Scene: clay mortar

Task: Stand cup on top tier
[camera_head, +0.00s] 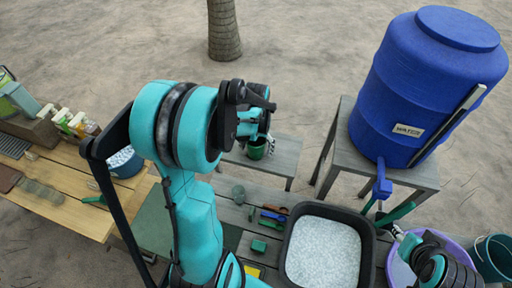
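A green cup (257,149) shows at the raised grey bench (286,158) behind the main work surface. My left gripper (262,135) is at the cup, with its wrist just above and dark finger parts beside the cup's right side. The wrist covers much of the fingers, so I cannot tell whether they are closed on the cup, or whether the cup rests on the bench or hangs just above it. My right arm is at the lower right over a purple basin (463,244); its gripper (397,233) is small and partly hidden.
A black tub of pale granules (287,252) stands front centre, with small tools (273,215) left of it. A blue water barrel (425,85) stands on a grey stand (348,160) at right. A wooden table (60,190) with bottles and a blue bucket (125,166) is at left.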

